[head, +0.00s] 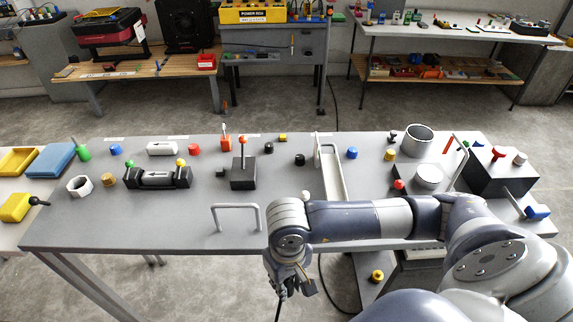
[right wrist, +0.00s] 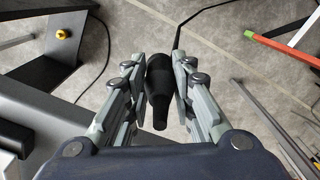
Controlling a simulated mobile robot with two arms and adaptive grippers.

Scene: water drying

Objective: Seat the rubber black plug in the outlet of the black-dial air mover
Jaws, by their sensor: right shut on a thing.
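My right gripper (head: 291,288) hangs just off the front edge of the grey table in the head view. In the right wrist view its two fingers (right wrist: 158,72) are shut on a black rubber plug (right wrist: 158,95), one on each side. The plug is tapered, and a thin black cord (right wrist: 178,38) runs from its far end. In the head view the plug is mostly hidden by the gripper, with a dark cord (head: 279,308) below. I cannot tell which thing is the black-dial air mover, and no outlet shows clearly. My left gripper is not in view.
The grey table (head: 150,232) carries blocks, knobs, a metal handle (head: 236,207) and cylinders. Below it, a yellow knob (head: 376,276) sits on a dark panel, also in the right wrist view (right wrist: 62,34). Benches with machines, including a black one (head: 182,27), stand behind. Open floor lies between.

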